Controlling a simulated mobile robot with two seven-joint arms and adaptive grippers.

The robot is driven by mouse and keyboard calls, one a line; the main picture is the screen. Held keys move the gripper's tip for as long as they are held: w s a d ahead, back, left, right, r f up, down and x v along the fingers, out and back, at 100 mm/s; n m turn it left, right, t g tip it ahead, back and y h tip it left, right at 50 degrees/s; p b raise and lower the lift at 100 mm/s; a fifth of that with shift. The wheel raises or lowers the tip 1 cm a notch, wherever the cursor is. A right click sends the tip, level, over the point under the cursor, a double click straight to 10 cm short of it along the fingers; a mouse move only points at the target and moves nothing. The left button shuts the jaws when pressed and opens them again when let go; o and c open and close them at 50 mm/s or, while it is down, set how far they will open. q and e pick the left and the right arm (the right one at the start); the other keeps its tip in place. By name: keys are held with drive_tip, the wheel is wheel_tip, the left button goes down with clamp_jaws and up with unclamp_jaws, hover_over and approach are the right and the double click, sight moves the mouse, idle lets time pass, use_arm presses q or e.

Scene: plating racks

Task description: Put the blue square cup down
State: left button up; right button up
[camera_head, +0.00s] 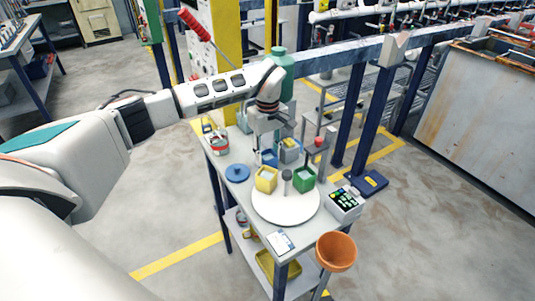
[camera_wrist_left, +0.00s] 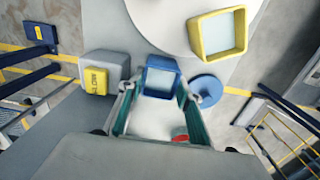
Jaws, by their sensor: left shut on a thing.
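The blue square cup (camera_head: 270,157) is in my left gripper (camera_head: 262,149), just behind the white round plate (camera_head: 285,215) on the bench. In the left wrist view the blue cup (camera_wrist_left: 161,77) sits between the fingertips of my left gripper (camera_wrist_left: 157,90), which is shut on it. The cup looks upright and close to the bench top; I cannot tell whether it touches. A yellow square cup (camera_head: 265,180) and a green square cup (camera_head: 304,180) stand on the plate. The yellow cup also shows in the left wrist view (camera_wrist_left: 220,34). My right gripper is not in view.
A grey box with a yellow SLOW label (camera_wrist_left: 96,81) is close beside the cup. A blue round disc (camera_head: 237,173) lies on its other side. A keypad box (camera_head: 345,203) and an orange bowl (camera_head: 336,251) are at the right. The plate's front is bare.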

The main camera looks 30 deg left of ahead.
use_arm(q)
drive_tip(key=shift+f, duration=0.15)
drive_tip(key=o, duration=1.1)
drive_tip(key=shift+o, duration=0.2)
